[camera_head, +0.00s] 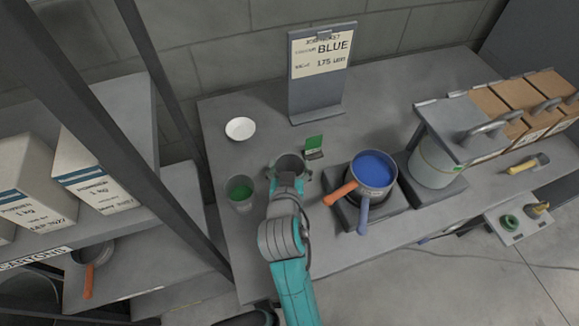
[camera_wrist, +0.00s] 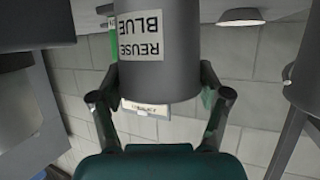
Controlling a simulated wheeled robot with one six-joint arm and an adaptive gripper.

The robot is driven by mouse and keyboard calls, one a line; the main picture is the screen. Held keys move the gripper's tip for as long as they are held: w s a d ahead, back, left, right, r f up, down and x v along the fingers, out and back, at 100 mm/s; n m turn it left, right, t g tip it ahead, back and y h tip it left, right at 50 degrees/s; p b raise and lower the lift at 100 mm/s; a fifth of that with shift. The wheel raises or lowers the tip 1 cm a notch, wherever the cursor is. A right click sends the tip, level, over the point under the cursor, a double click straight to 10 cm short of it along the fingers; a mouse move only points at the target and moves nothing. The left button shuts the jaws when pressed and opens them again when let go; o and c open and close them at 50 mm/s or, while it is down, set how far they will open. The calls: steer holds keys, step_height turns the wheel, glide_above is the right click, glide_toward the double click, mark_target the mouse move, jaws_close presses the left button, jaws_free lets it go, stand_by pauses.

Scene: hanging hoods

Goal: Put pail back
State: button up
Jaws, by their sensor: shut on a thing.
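A grey pail (camera_head: 289,161) is held upright between the fingers of my gripper (camera_head: 288,180), over the left half of the bench. In the wrist view, which is upside down, the pail (camera_wrist: 160,72) carries a label reading "REUSE BLUE", and the fingers of my gripper (camera_wrist: 160,103) press on both sides of it. Whether its base touches the bench cannot be told. A second grey pail (camera_head: 240,201) with green contents stands to the left, apart from the held one; a grey side at the right of the wrist view (camera_wrist: 306,75) appears to be it.
A small green-screened device (camera_head: 314,147), a white dish (camera_head: 240,128) and a ticket stand (camera_head: 318,95) reading BLUE are behind. A shelf rack (camera_head: 165,150) stands left.

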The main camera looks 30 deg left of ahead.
steer(key=shift+f, duration=0.35)
steer(key=o, duration=1.3)
steer(key=shift+r, duration=0.15)
steer(key=v, duration=1.2)
